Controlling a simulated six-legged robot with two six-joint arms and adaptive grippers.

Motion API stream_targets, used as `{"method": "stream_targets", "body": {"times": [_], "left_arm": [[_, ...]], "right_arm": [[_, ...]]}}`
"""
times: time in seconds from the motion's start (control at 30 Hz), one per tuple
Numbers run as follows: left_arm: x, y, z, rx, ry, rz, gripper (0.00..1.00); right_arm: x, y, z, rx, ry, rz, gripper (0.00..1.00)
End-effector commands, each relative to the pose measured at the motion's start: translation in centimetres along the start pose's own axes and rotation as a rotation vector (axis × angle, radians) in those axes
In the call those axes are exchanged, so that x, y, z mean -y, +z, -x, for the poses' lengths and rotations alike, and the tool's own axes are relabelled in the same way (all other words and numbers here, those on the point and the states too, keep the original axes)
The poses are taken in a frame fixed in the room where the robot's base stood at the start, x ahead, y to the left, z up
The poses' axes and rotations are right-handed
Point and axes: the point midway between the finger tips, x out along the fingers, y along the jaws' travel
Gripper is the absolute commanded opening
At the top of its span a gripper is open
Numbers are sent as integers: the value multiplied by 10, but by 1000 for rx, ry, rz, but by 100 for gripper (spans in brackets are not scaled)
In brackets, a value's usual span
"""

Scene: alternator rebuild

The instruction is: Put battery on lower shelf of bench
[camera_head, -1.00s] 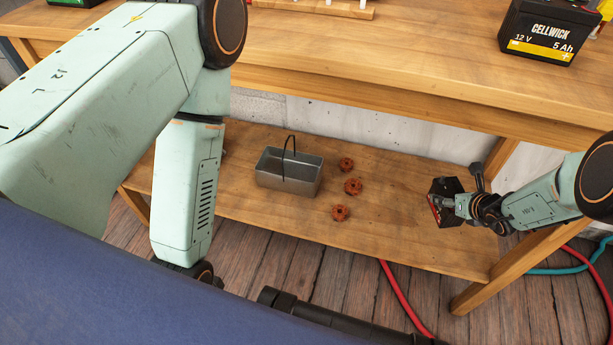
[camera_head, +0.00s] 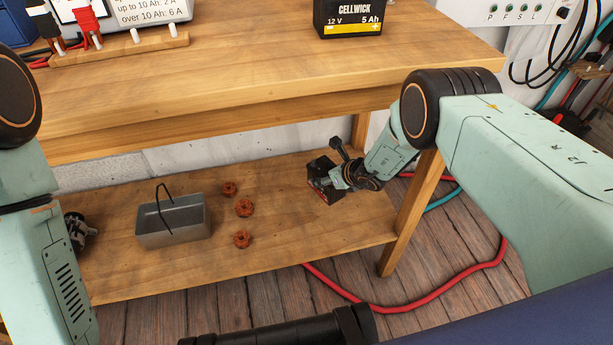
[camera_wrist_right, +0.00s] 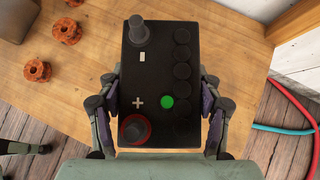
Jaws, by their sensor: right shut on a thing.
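My right gripper (camera_head: 345,178) is shut on a dark battery (camera_head: 322,190) at the right end of the lower shelf (camera_head: 290,235). In the right wrist view the battery (camera_wrist_right: 158,75) shows from above, with a grey terminal, a red-ringed terminal and a green dot. The fingers of my right gripper (camera_wrist_right: 161,100) press on its two long sides. The battery is at or just above the shelf board; whether it touches cannot be told. My left arm shows at the left edge, but its gripper is not in view.
A metal tray (camera_head: 175,238) with a black handle and three rusty-orange parts (camera_head: 243,208) stand left of the battery. A dark part (camera_head: 78,230) is half hidden by my left arm. Another battery (camera_head: 348,18) stands on the bench top (camera_head: 250,62). A leg (camera_head: 408,225) supports the right end.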

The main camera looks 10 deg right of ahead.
Motion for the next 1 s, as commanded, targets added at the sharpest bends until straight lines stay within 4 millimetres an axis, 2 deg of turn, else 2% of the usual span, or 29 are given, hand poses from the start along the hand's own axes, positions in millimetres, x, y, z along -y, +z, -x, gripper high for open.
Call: {"method": "stream_targets", "body": {"times": [0.03,0.23,0.57,0.9,1.0], "left_arm": [[0,0,-8,0,0,0,50],[0,0,-25,0,0,0,50],[0,0,-32,0,0,0,50],[0,0,-54,0,0,0,50],[0,0,-55,0,0,0,50]], "right_arm": [[0,-4,-9,8,0,2,3],[0,-23,-30,9,1,3,3],[0,-31,-41,9,1,3,3],[0,-54,-64,8,0,2,3],[0,-56,-66,9,0,2,3]]}}
